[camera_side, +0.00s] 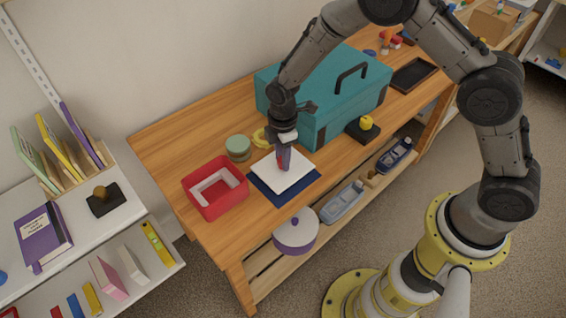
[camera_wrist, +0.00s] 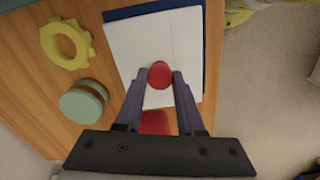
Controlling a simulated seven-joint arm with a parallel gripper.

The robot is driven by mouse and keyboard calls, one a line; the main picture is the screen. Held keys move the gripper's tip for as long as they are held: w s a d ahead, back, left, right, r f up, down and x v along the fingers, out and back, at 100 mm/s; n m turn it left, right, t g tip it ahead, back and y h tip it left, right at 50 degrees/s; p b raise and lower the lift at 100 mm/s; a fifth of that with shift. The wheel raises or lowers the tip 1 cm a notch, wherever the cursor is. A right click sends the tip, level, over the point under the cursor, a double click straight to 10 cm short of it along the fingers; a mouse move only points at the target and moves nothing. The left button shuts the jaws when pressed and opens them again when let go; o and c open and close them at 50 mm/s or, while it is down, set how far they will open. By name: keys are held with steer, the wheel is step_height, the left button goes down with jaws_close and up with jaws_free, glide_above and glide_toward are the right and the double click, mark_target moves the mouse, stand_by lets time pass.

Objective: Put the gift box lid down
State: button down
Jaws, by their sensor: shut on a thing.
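The gift box lid looks like a flat white square panel (camera_side: 284,184) with a round red knob (camera_wrist: 160,75). My gripper (camera_side: 284,165) points down over it, its two fingers closed on the knob. The lid is over a dark blue square mat (camera_side: 268,195), whose edges show around it; in the wrist view the mat (camera_wrist: 206,50) shows past the lid's top and right. I cannot tell whether the lid touches the mat. An open red box (camera_side: 195,197) with a white inside stands left of the mat; in the wrist view a red patch shows behind the fingers.
A teal case (camera_side: 300,125) stands close behind my gripper. A green round tin (camera_side: 238,148) and a yellow ring (camera_wrist: 67,43) lie behind the mat. A yellow knob on a black block (camera_side: 362,128) is to the right. A white and purple round pot (camera_side: 296,236) is at the front.

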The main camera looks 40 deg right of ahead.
steer(key=shift+f, duration=1.25)
steer(key=shift+s+f, duration=0.1)
steer(key=shift+f, duration=0.05)
steer(key=c, duration=0.5)
jaws_free()
step_height(320, 180, up, 13)
steer(key=shift+f, duration=0.2)
